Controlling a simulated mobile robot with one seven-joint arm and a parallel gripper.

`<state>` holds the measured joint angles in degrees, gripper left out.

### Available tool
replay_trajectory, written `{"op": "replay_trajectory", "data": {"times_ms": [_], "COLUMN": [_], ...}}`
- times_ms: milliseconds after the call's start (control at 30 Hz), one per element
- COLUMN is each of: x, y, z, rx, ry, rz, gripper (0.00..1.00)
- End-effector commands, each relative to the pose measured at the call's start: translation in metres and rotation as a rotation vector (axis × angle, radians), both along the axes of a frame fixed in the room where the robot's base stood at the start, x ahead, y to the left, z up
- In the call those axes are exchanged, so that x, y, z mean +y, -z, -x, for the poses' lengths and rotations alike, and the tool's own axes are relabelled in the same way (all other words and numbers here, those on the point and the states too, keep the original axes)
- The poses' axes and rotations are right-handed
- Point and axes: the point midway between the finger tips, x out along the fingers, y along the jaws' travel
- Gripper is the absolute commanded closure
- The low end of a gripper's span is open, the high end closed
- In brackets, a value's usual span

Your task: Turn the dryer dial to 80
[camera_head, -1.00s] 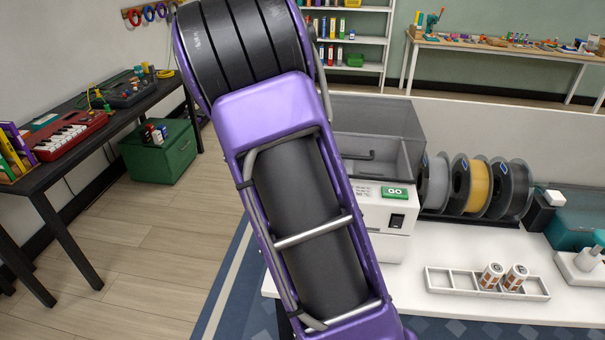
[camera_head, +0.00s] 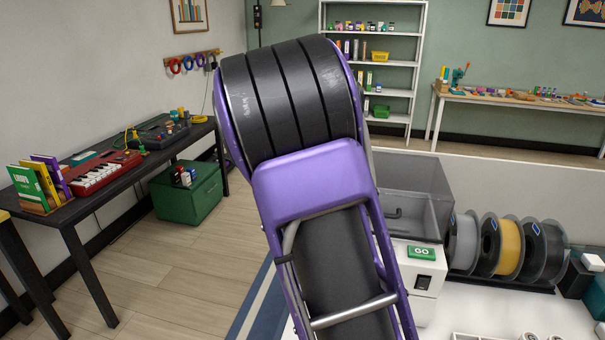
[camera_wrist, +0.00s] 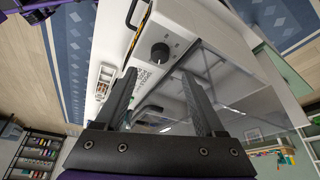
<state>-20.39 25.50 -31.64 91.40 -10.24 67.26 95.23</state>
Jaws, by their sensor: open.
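The dryer is a white box with a smoky clear lid (camera_head: 412,185), right of my arm in the head view. In the wrist view the dial (camera_wrist: 160,54) is a round black knob with a light pointer mark, on the white panel with printed markings too small to read. My gripper (camera_wrist: 158,76) is open and empty, its two fingers pointing toward the panel with the dial beyond and between their tips. In the head view my arm hides the dial and gripper.
Filament spools (camera_head: 508,248) stand right of the dryer on the white table. A tray (camera_head: 480,337) is cut off at the bottom edge. A dark bench with a red keyboard (camera_head: 102,172) and a green cabinet (camera_head: 187,190) are at left. Floor between is clear.

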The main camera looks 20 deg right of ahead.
Motion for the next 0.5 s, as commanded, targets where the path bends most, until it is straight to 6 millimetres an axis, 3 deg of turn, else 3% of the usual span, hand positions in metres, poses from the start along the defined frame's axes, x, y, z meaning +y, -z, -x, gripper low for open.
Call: {"op": "replay_trajectory", "data": {"times_ms": [200, 500], "x": [0.021, 0.035], "y": [-0.051, -0.086], "z": [-0.004, -0.006], "rx": [-0.004, 0.001], "ry": [-0.002, 0.0], "rz": [0.001, 0.0], "gripper": [0.29, 0.29]}}
